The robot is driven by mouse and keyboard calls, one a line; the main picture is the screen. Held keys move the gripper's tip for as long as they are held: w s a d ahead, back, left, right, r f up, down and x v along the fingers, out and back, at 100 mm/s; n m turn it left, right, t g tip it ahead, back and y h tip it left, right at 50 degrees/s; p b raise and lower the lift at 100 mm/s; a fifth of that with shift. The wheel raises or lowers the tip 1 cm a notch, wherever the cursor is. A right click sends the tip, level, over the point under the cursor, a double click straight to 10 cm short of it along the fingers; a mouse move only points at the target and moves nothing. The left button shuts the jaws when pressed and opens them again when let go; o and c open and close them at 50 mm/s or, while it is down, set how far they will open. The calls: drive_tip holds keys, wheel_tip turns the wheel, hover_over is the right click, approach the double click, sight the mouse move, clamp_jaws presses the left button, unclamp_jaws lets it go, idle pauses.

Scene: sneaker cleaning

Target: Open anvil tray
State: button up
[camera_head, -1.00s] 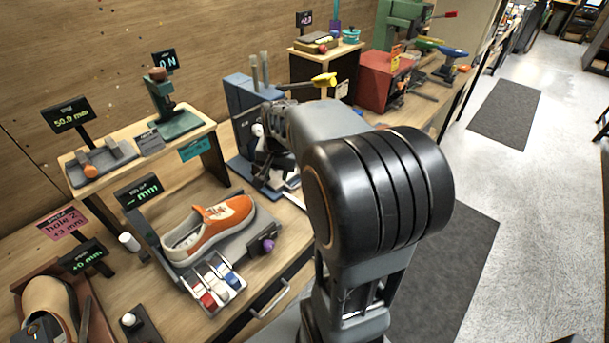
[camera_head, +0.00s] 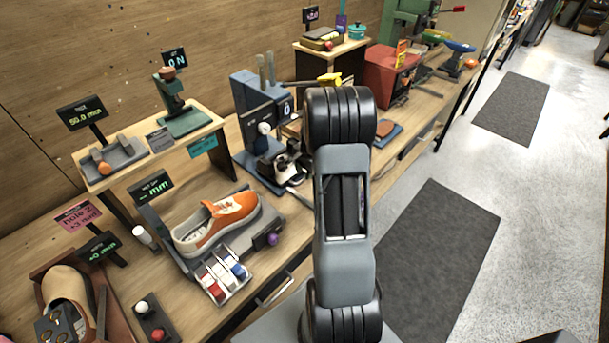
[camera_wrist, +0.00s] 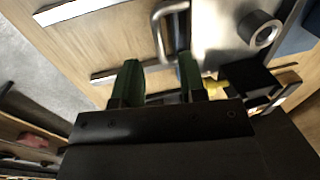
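My gripper (camera_wrist: 160,76) shows in the wrist view with its two green fingers apart. I see nothing clamped between them. A U-shaped metal handle (camera_wrist: 158,32) is just beyond the fingertips; whether they touch it is unclear. A bright metal plate (camera_wrist: 222,35) with a round ring (camera_wrist: 262,30) lies to the right of the handle. No label shows, so I cannot tell whether this handle belongs to the anvil tray. In the head view my arm hides the gripper. A blue press (camera_head: 262,115) stands left of the arm.
An orange sneaker (camera_head: 217,222) rests on a grey fixture on the wooden bench. A drawer handle (camera_head: 275,290) is on the bench front. A blue pad (camera_head: 388,135) lies right of my arm. Floor with dark mats (camera_head: 435,260) is open to the right.

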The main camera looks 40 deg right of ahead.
sight(303, 179)
drive_tip(key=shift+w+f, duration=0.2)
drive_tip(key=shift+f, duration=0.8)
drive_tip(key=shift+w+f, duration=0.2)
drive_tip(key=shift+f, duration=0.8)
drive_tip(key=shift+c, duration=0.2)
clamp_jaws()
